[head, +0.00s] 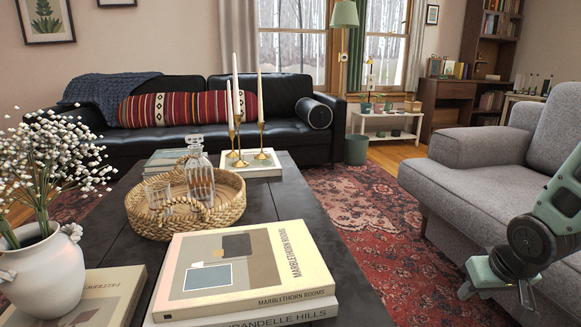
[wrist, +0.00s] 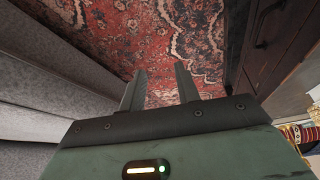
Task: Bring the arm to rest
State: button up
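My arm reaches in from the right edge of the head view, with my gripper (head: 526,292) low at the right, in front of the grey armchair. In the wrist view my gripper (wrist: 160,84) points down at the red patterned rug (wrist: 165,40). Its two dark fingers stand apart with nothing between them, so it is open and empty.
The grey armchair (head: 462,186) is close to my arm; grey upholstery (wrist: 50,100) fills the wrist view's left. The dark coffee table (head: 330,265) holds books (head: 245,265), a basket (head: 150,215), candles and a white vase (head: 45,275). Rug (head: 375,215) lies open between table and armchair.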

jog(key=s+a+r+n+g+p, duration=0.2)
jog(key=s+a+r+n+p, duration=0.2)
jog(key=s+a+r, duration=0.55)
jog(key=s+a+r+n+g+p, duration=0.35)
jog(key=s+a+r, duration=0.25)
jog(key=s+a, duration=0.65)
notch_tip(320, 180, up, 37)
jog(key=p, duration=3.7)
jog(key=shift+w+a+t+y, duration=0.3)
jog(key=shift+w+t+y, duration=0.05)
jog(key=shift+y, duration=0.05)
jog(key=shift+r+n, duration=0.1)
jog(key=shift+n, duration=0.15)
